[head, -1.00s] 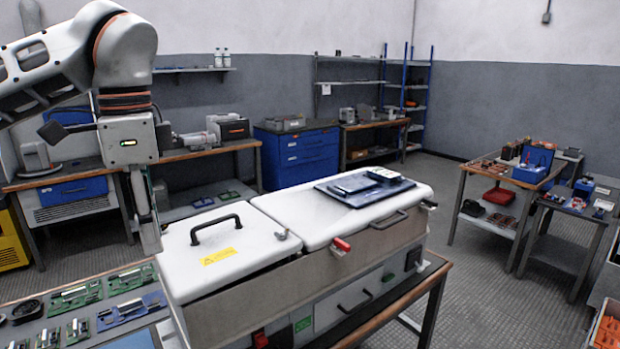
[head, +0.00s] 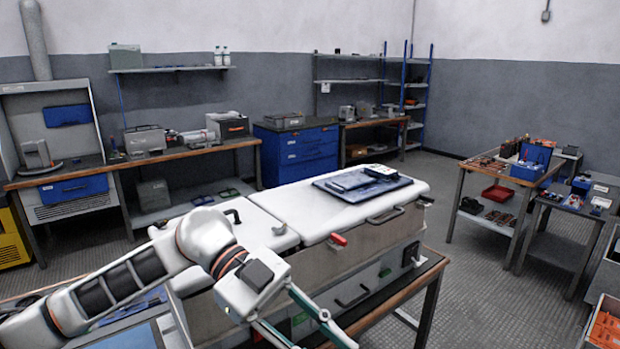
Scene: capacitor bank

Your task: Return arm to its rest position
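My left arm comes in low from the left, in front of the white-lidded bench unit (head: 375,208). My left gripper (head: 318,343) points down toward the bottom edge of the head view. Its two fingers are spread apart with nothing visible between them, though the tips are close to or past the frame edge. The arm hides much of the unit's left lid and the boards on the table at lower left. My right gripper is not in view.
A blue tray (head: 340,193) with a dark device lies on the unit's right lid. A red latch (head: 338,240) is on the front. Open floor (head: 490,290) lies to the right, before the side tables.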

